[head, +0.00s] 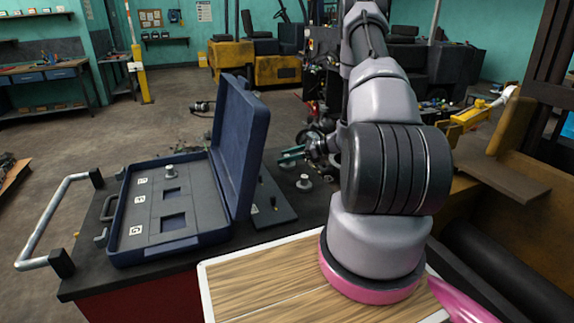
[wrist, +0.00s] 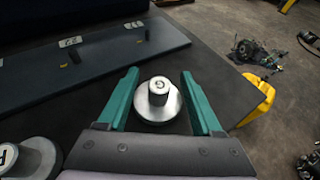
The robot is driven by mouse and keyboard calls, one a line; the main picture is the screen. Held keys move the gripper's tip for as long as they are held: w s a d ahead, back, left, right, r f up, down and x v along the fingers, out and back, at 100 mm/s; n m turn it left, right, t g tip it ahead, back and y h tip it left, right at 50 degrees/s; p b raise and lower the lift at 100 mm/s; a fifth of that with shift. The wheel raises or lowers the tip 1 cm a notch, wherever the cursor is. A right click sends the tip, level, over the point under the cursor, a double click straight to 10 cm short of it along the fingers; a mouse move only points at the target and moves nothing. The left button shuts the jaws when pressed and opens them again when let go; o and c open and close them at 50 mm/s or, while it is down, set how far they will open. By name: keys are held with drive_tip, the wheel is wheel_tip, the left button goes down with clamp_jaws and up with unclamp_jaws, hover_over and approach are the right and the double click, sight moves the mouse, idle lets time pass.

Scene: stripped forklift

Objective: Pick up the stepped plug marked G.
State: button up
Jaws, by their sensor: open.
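The stepped plug marked G (wrist: 158,101) stands upright on the dark bench top, a grey disc with a narrower post; the mark on its top looks like a G. My gripper (wrist: 159,74) is open, with one teal finger on each side of this plug and a gap on both sides. I cannot tell how far the fingertips are above the bench. In the head view my gripper (head: 290,154) is over the bench right of the case, and the plug is mostly hidden below it. A second plug (wrist: 27,160), marked F or P, stands at lower left.
An open blue case (head: 165,245) with labelled cutouts and one plug (head: 171,171) stands on the bench; its raised lid (head: 240,140) is left of my gripper. A dark labelled board (wrist: 100,62) lies close by. The bench edge and floor are just beyond the plug.

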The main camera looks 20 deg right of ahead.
clamp_jaws()
